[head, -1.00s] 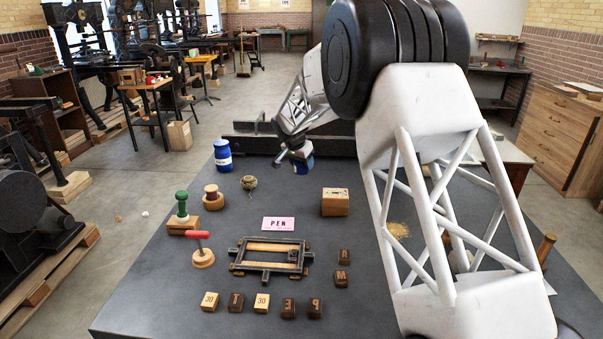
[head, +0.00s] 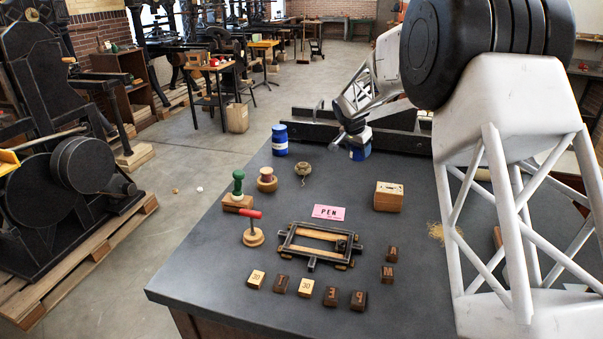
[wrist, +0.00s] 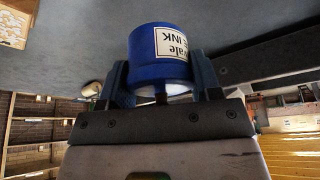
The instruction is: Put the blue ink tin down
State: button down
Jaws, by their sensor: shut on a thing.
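The blue ink tin (wrist: 158,68) shows in the wrist view between the two fingers of my gripper (wrist: 162,85), with a white label reading partly "INK". The fingers are shut on its sides. In the head view my gripper (head: 352,138) is at the far side of the dark table, and the tin (head: 361,151) shows partly behind it. I cannot tell whether the tin touches the table. A second blue tin (head: 280,140) with a pale band stands upright to the left, apart from my gripper.
A dark bar (head: 312,127) runs along the table's back. Nearer stand a knotted ball (head: 303,170), a wooden box (head: 389,197), a pink PEN card (head: 328,212), a frame (head: 318,246), stamps and several letter blocks. Bare tabletop (head: 340,182) lies between the ball and box.

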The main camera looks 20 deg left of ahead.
jog(key=shift+r, duration=0.15)
notch_tip(320, 180, up, 10)
jog(key=shift+r, duration=0.1)
jog(key=shift+a+r, duration=0.15)
jog(key=shift+r, duration=0.15)
jog(key=shift+s+a, duration=0.45)
jog(key=shift+a, duration=0.3)
jog(key=s+a+n+y, duration=0.4)
jog(key=s+a+n, duration=0.6)
jog(key=s+a, duration=2.6)
notch_tip(320, 180, down, 13)
jog(key=shift+t, duration=0.3)
jog(key=shift+a+r, duration=0.1)
jog(key=shift+f, duration=2)
